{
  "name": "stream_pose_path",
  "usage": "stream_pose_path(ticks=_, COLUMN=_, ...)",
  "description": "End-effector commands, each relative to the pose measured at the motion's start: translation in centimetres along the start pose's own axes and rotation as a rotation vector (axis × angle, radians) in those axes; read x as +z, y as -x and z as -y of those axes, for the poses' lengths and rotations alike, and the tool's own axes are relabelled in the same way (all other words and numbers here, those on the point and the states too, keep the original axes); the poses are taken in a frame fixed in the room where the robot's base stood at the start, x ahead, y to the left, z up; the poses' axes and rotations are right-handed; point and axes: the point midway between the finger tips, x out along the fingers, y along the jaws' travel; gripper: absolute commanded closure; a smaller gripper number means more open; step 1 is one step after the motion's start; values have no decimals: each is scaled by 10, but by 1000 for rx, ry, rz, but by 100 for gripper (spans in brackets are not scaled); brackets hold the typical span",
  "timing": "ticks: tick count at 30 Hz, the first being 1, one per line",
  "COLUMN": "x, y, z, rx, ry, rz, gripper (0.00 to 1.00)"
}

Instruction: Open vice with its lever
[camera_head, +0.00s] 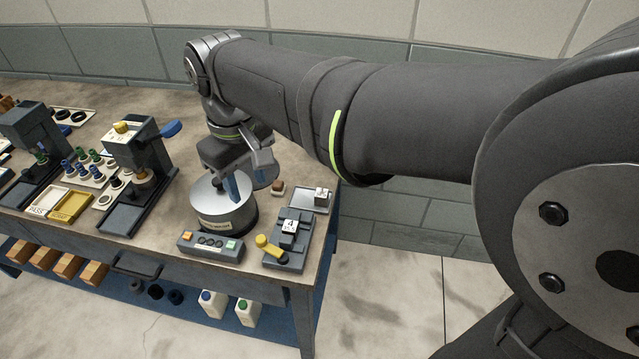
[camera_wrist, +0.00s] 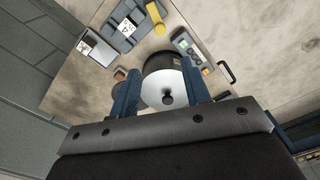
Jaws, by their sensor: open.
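The grey vice (camera_head: 288,243) stands at the right front corner of the bench, with a white tag marked 4 on top. Its yellow lever (camera_head: 270,247) sticks out at the left front of the vice. In the wrist view the vice (camera_wrist: 122,27) is at the top, with the yellow lever (camera_wrist: 156,16) to its right. My gripper (camera_head: 232,185) is open, over the round metal pot behind and left of the vice. In the wrist view its two blue fingers (camera_wrist: 160,88) point towards the pot, apart from the vice and lever.
The metal pot (camera_head: 222,212) has a knobbed lid (camera_wrist: 165,84). A control box (camera_head: 210,246) with buttons stands in front of it. A small tray (camera_head: 308,203) with a block lies behind the vice. Presses (camera_head: 138,165) and racks fill the bench's left side.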

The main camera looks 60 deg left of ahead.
Motion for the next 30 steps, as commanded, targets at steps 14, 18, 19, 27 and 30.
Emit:
stream_pose_path(ticks=14, x=2, y=-102, z=0, rx=-4, ry=-5, rz=7, gripper=57)
stream_pose_path(ticks=18, x=2, y=-130, z=0, rx=-5, ry=-5, rz=7, gripper=57)
stream_pose_path(ticks=19, x=2, y=-135, z=1, rx=-5, ry=-5, rz=7, gripper=57)
stream_pose_path(ticks=27, x=1, y=-160, z=0, rx=-4, ry=-5, rz=3, gripper=57)
stream_pose_path(ticks=30, x=1, y=-162, z=0, rx=-4, ry=-5, rz=2, gripper=57)
